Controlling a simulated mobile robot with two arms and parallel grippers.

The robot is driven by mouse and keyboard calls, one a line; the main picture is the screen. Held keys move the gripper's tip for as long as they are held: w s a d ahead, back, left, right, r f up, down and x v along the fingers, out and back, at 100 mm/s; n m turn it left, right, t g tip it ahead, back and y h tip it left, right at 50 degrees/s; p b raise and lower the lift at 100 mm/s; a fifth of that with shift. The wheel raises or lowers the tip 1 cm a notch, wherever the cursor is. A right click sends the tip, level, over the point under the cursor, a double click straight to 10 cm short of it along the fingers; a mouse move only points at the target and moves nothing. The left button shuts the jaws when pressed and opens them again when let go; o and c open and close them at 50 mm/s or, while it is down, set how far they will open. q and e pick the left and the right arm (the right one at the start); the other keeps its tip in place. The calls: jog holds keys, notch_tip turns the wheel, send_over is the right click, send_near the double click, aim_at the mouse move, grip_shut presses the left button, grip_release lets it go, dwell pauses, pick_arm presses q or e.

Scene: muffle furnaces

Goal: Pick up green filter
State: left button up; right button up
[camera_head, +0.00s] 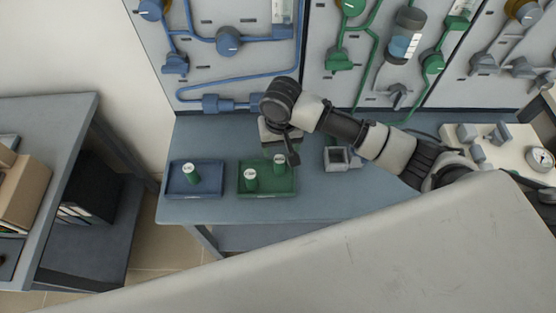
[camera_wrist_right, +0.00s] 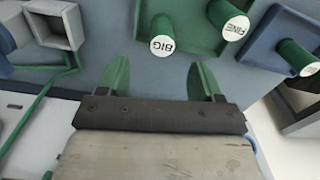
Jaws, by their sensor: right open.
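Two green filters with white labelled tops stand in a green tray (camera_head: 270,190). The one marked BIG (camera_head: 279,164) is at the tray's back right and shows in the wrist view (camera_wrist_right: 163,52). The other, which reads FINE in the wrist view (camera_wrist_right: 226,14), is at the front left (camera_head: 251,181). A third green filter (camera_head: 190,175) stands in a blue tray (camera_head: 207,187) to the left. My right gripper (camera_head: 292,156) is open and empty, close to the BIG filter. In the wrist view, the BIG filter's top lies just beyond the gap between its fingers (camera_wrist_right: 160,78). My left gripper is out of view.
A grey square open holder (camera_head: 342,158) stands on the bench right of the green tray. Wall panels with blue and green pipes (camera_head: 228,42) rise behind the bench. A light console with a gauge (camera_head: 541,157) is at the right. Bench surface in front of the holder is clear.

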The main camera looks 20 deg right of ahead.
aim_at(280, 159)
notch_tip(280, 159, down, 8)
jog(key=shift+s+a+f, duration=0.1)
jog(key=shift+s+a, duration=0.05)
jog(key=c, duration=1)
jog(key=shift+r, duration=0.2)
